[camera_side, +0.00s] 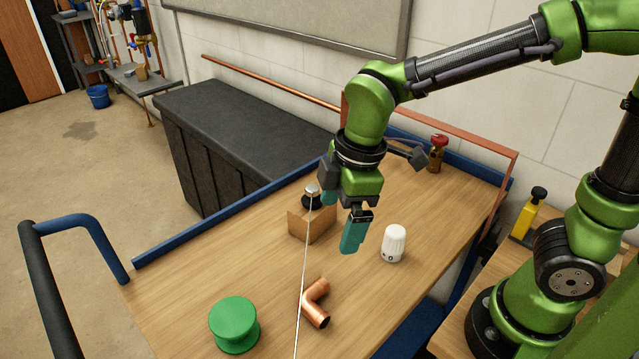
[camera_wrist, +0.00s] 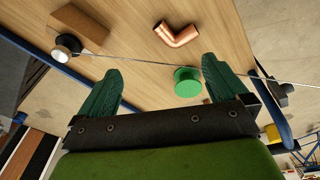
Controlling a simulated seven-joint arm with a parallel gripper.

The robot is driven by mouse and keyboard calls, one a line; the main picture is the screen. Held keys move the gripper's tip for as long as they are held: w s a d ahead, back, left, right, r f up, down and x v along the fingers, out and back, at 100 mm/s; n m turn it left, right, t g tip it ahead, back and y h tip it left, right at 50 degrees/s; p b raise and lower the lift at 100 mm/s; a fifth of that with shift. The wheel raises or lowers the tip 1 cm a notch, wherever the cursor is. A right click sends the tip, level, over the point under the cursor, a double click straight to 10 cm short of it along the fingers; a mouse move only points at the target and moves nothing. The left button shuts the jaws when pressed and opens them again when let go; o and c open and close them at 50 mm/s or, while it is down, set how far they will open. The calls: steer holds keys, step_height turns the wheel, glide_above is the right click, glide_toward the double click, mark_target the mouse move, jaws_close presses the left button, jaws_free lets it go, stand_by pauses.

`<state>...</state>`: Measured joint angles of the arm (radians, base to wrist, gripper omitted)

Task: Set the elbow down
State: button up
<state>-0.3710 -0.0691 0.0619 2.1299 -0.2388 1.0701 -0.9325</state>
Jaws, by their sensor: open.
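The copper elbow (camera_side: 315,300) lies on the wooden bench top, in the lower middle of the side view. It also shows at the top of the wrist view (camera_wrist: 177,35), beyond the fingertips. My gripper (camera_side: 342,213) is above the bench, behind the elbow in the side view, with its teal fingers pointing down. In the wrist view the two fingers (camera_wrist: 162,68) stand wide apart with nothing between them. The gripper is open, empty and clear of the elbow.
A green spool (camera_side: 234,324), a white thermostat head (camera_side: 394,243) and a cardboard box (camera_side: 312,227) stand on the bench. A thin pale line crosses close to the elbow. A blue rail (camera_side: 230,222) edges the bench.

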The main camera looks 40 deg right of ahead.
steer(key=s+d+r+m+t, duration=0.2)
steer(key=d+m, duration=0.3)
steer(key=m, duration=0.3)
steer(key=s+d+r+m+t, duration=0.3)
steer(key=d+m, duration=0.3)
steer(key=m, duration=0.2)
steer(key=shift+s+r+t+y, duration=0.3)
steer(key=shift+s+r+y, duration=0.1)
steer(key=shift+r, duration=0.4)
